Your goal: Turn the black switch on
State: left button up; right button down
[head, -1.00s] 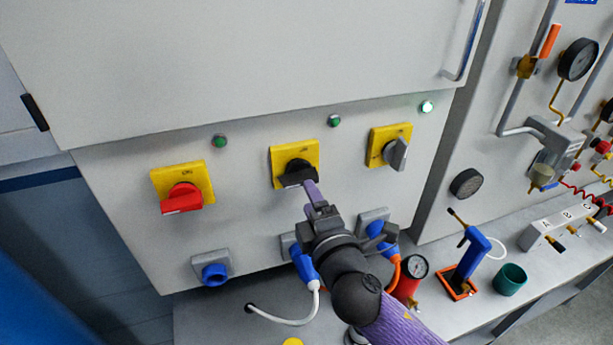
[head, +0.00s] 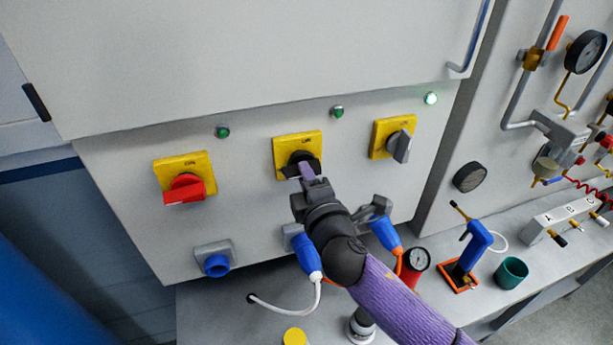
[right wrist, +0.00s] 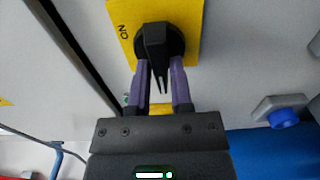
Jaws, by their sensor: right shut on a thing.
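The black switch (head: 296,166) sits on a yellow plate on the grey cabinet front, between a red switch and a grey switch. My right gripper (head: 306,170) is at its handle and covers part of it. In the right wrist view, the black switch (right wrist: 154,42) has its narrow handle between the two purple fingers of my right gripper (right wrist: 160,92), which is shut on it. The word ON shows on the plate beside it. The green lamp (head: 338,112) above the switch looks dim. My left gripper is not in view.
The red switch (head: 184,188) is to the left, the grey switch (head: 400,146) to the right under a bright lamp (head: 431,98). Blue plugs (head: 306,254) and sockets sit below.

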jog(key=shift+m, duration=0.4)
jog(key=m+p, duration=0.1)
jog(key=m, duration=0.7)
jog(key=m+p, duration=0.2)
jog(key=m, duration=0.6)
jog(key=shift+d+r+m, duration=0.15)
jog(key=shift+d+m, duration=0.05)
jog(key=shift+m, duration=0.5)
jog(key=c, duration=0.5)
grip_release()
jog(key=shift+w, duration=0.1)
